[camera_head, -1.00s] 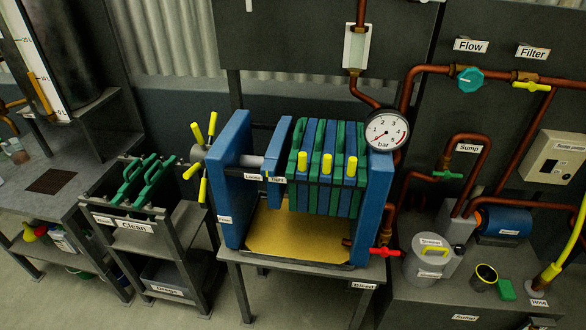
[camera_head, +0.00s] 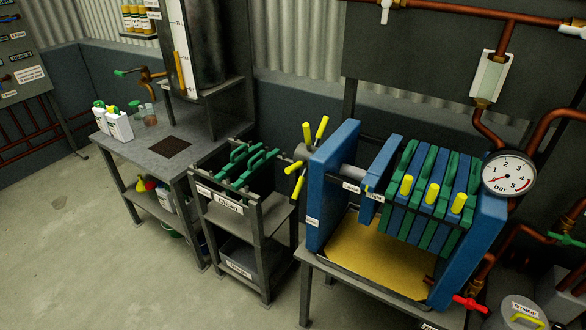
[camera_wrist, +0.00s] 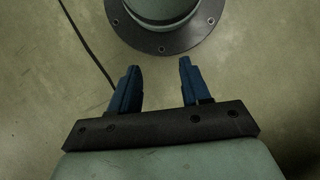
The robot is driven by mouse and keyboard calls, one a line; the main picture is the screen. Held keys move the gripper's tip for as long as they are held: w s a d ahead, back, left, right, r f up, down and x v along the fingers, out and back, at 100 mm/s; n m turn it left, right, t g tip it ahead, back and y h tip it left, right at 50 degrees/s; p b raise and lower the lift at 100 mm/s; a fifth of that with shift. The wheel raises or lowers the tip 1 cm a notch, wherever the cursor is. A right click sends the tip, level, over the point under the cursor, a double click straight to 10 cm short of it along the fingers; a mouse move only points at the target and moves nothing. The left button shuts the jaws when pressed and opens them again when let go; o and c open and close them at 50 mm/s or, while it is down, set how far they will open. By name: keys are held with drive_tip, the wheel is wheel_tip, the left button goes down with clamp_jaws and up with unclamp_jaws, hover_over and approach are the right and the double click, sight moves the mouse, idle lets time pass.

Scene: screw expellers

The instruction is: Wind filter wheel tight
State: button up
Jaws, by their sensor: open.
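The filter wheel (camera_head: 302,153) is a grey hub with several yellow handles, on the left end of the blue filter press (camera_head: 334,182) in the head view. A grey shaft runs from the left blue end block to a second blue block. Green and blue plates (camera_head: 430,199) with yellow grips stand at the right of the press, and a gap shows around the shaft. My gripper (camera_wrist: 156,78) shows only in the wrist view. Its two blue fingers are apart with nothing between them, over bare floor. The wheel is not in the wrist view.
A rack with green plates (camera_head: 241,172) stands just left of the wheel, close to its handles. A grey bench (camera_head: 150,150) with white bottles is further left. A pressure gauge (camera_head: 509,174) and copper pipes are at the right. The floor at the lower left (camera_head: 100,260) is clear.

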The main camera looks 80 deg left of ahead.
drive_tip(key=s+a+r+n+t, duration=0.2)
drive_tip(key=a+r+n, duration=0.2)
drive_tip(key=a, duration=1.1)
drive_tip(key=s+a+r+n+t, duration=0.1)
drive_tip(key=a+r+n+t, duration=0.3)
drive_tip(key=a, duration=1.2)
drive_tip(key=s+a+r+n+t+y, duration=0.2)
drive_tip(key=s+a+r+n, duration=0.1)
drive_tip(key=s+a+r, duration=0.65)
drive_tip(key=s+a+r+n+t+y, duration=0.2)
drive_tip(key=s+a+r+n, duration=0.2)
drive_tip(key=s+a, duration=0.55)
drive_tip(key=s+a+r+n+t+y, duration=0.1)
drive_tip(key=s+a+r+n+y, duration=0.15)
drive_tip(key=s+a+r, duration=0.7)
drive_tip(key=n+t+y, duration=0.5)
drive_tip(key=n+t, duration=0.5)
drive_tip(key=n, duration=0.1)
approach(286, 171)
drive_tip(key=x, duration=0.9)
drive_tip(key=f+x, duration=0.1)
drive_tip(key=x, duration=0.3)
drive_tip(key=shift+a, duration=0.3)
